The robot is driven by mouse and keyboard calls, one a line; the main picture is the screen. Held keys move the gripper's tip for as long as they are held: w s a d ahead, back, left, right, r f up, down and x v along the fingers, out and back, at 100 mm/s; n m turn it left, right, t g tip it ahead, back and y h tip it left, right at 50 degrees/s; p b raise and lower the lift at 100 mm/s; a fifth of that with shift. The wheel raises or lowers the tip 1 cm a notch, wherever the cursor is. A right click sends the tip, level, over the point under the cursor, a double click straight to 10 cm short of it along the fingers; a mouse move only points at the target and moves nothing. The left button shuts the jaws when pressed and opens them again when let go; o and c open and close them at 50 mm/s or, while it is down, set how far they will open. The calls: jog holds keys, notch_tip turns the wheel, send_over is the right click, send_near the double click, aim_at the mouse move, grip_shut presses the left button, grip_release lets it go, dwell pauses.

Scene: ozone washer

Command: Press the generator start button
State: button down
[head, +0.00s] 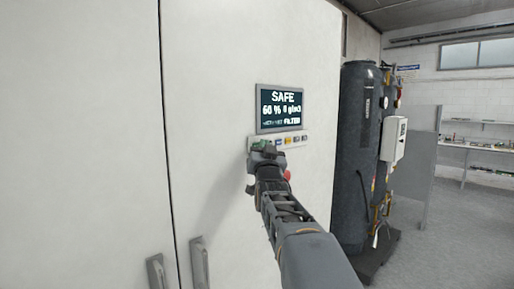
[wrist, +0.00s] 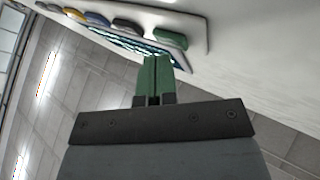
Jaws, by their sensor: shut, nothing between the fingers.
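A row of coloured buttons sits on a pale strip (head: 300,136) under the display (head: 281,108) on the white cabinet. The display reads SAFE and 60 %. In the wrist view, a green button (wrist: 170,38) is at the right end of the row, beside grey, blue and yellow ones. No button label is legible. My gripper (head: 262,146) is at the left end of the row in the head view and hides that end. In the wrist view, my gripper's green fingers (wrist: 151,60) are shut and empty, their tips just below the green button. Contact cannot be told.
A red knob (head: 287,175) shows beside my arm, below the buttons. Cabinet door handles (head: 199,262) stand out at lower left. A tall dark tank (head: 358,160) with a white box (head: 394,139) stands to the right. Open floor (head: 450,250) lies beyond it.

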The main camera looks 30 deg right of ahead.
jog(key=shift+w, duration=0.35)
dwell(0.3)
jog(key=shift+s, duration=0.1)
dwell(0.3)
jog(key=shift+s+d+b, duration=0.1)
jog(key=shift+s+b, duration=0.55)
jog(key=shift+b, duration=0.3)
jog(key=shift+s+d+b, duration=0.25)
jog(key=shift+s+b, duration=0.55)
jog(key=shift+s, duration=0.45)
jog(key=shift+s+d+b, duration=0.2)
jog(key=shift+s+b, duration=0.55)
jog(key=shift+s, duration=0.5)
